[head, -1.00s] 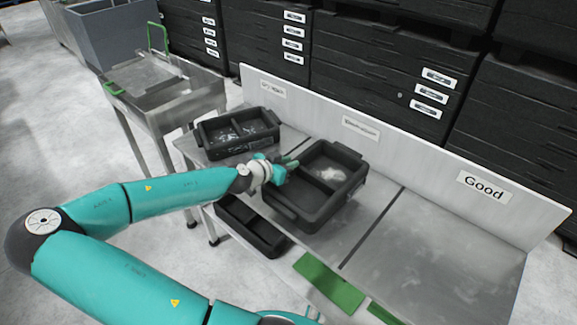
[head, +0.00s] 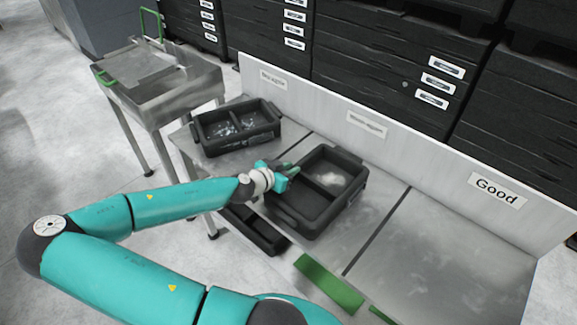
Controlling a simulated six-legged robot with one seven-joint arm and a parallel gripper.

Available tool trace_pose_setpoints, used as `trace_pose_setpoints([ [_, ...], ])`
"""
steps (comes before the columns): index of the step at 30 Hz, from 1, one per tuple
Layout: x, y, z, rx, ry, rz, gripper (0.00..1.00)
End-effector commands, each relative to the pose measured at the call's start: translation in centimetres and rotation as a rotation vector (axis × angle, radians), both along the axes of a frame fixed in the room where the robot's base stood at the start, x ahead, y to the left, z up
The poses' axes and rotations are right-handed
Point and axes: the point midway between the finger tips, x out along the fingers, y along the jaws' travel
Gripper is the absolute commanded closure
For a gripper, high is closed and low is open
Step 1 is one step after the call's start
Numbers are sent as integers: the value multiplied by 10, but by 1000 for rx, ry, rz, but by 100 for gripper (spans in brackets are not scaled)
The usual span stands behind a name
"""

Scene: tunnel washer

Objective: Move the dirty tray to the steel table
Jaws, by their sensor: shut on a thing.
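The dirty tray (head: 333,211) is black with two compartments, and one holds a whitish smear.
Another black tray (head: 235,143) with shiny fragments sits at the table's left end. A black bin (head: 254,231) is below the front edge. A labelled panel (head: 420,155) runs along the back. The right section is clear.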

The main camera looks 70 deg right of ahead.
Motion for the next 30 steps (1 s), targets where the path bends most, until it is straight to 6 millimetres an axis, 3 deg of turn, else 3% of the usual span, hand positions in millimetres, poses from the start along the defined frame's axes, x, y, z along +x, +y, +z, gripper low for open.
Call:
trace_pose_setpoints([
  [4,0,2,0,1,-1,2,100],
  [5,0,2,0,0,-2,1,78],
  [8,0,2,0,0,-2,1,59],
  [20,3,5,2,-1,-2,3,58],
  [30,23,46,21,-1,-2,6,58],
])
